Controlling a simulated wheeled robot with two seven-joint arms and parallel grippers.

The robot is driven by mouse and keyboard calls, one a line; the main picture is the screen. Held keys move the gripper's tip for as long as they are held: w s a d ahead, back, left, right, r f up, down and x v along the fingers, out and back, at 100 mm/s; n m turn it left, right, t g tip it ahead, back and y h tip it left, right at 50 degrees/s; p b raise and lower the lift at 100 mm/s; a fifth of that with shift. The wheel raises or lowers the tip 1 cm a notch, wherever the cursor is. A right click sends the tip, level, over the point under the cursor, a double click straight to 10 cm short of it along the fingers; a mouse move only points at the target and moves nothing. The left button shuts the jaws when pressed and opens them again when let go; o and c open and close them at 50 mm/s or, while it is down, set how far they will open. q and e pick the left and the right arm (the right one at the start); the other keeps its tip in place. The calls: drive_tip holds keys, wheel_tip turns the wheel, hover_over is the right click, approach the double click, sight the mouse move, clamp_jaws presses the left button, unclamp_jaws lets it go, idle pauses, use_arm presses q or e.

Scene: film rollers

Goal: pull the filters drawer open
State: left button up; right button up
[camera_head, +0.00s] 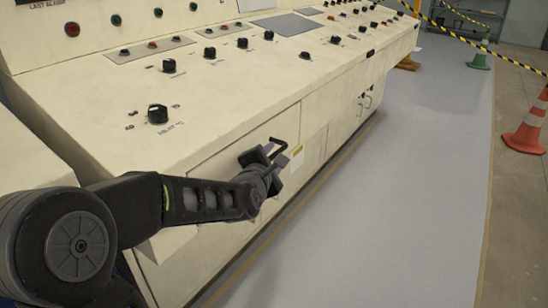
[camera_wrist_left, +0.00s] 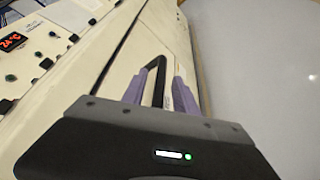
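The drawer (camera_head: 225,155) is a cream front panel in the side of the console, outlined by a thin dark seam; it looks flush with the console. Its black bar handle (camera_head: 278,146) sticks out near the panel's right part. My left gripper (camera_head: 270,158) is at this handle, its arm reaching in from the left and covering part of the panel. In the left wrist view, the two purple fingers (camera_wrist_left: 160,88) stand apart on either side of the black handle (camera_wrist_left: 160,72), with a visible gap on the right. My right gripper is out of view.
The cream console (camera_head: 100,120) carries black knobs (camera_head: 158,114) and coloured lamps on its sloping top. Cabinet doors with handles (camera_head: 365,101) are farther along. The grey floor (camera_head: 390,210) in front is clear. A striped cone (camera_head: 530,125) and barrier tape stand at the right.

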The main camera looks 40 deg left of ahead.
use_arm(q)
drive_tip(key=shift+w+a+f, duration=0.15)
drive_tip(key=shift+w+a, duration=0.1)
drive_tip(key=shift+w, duration=0.35)
clamp_jaws()
idle(1.1)
